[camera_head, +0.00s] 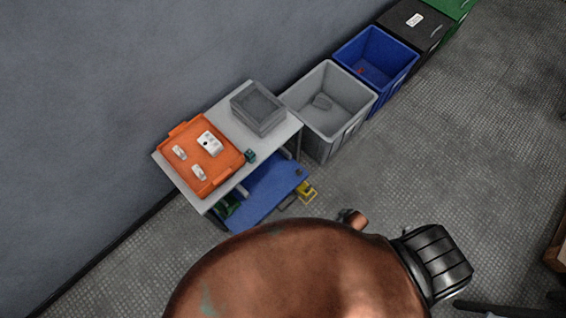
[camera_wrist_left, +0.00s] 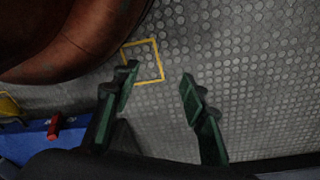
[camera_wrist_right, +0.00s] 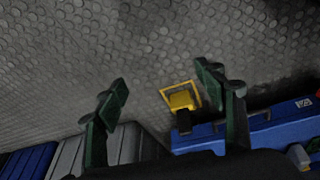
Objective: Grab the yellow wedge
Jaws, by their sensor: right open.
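The yellow wedge (camera_wrist_right: 181,99) is in the right wrist view, inside a thin yellow square outline on the grey floor. In the head view, the yellow wedge (camera_head: 307,190) shows small beside the blue lower shelf. My right gripper (camera_wrist_right: 160,82) is open and empty; the wedge lies beyond its fingers, nearer the right one, with no visible contact. My left gripper (camera_wrist_left: 161,85) is open and empty over the floor. An empty yellow square outline (camera_wrist_left: 158,62) lies beyond its fingers. Another yellow patch (camera_wrist_left: 8,105) is cut off at the left edge; I cannot tell what it is.
A table (camera_head: 225,186) bears an orange tray (camera_head: 184,148) and a grey crate (camera_head: 259,121); a blue shelf (camera_head: 262,199) is below. A grey bin (camera_head: 318,126) and blue bin (camera_head: 377,91) stand in line. A dark object (camera_wrist_right: 183,122) is near the wedge.

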